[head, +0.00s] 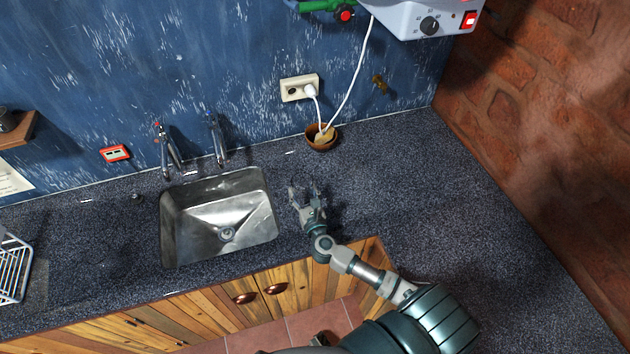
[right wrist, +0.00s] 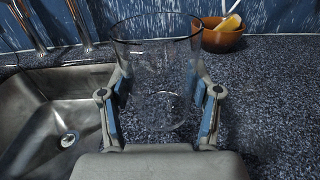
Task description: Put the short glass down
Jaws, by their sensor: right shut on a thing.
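The short glass (right wrist: 158,70) is clear and upright between the fingers of my right gripper (right wrist: 160,108) in the right wrist view. The blue finger pads sit on either side of it. The glass is at the right of the sink, over or on the dark speckled counter (right wrist: 262,110); I cannot tell whether its base touches the counter. In the head view my right gripper (head: 308,200) is just right of the sink, and the glass is too faint to make out there. My left gripper is not in view.
The steel sink (head: 218,215) with two taps (head: 168,150) is left of my right gripper. A brown bowl (head: 321,138) with a yellow thing in it stands at the back by the wall. The counter to the right is clear up to the brick wall (head: 540,130).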

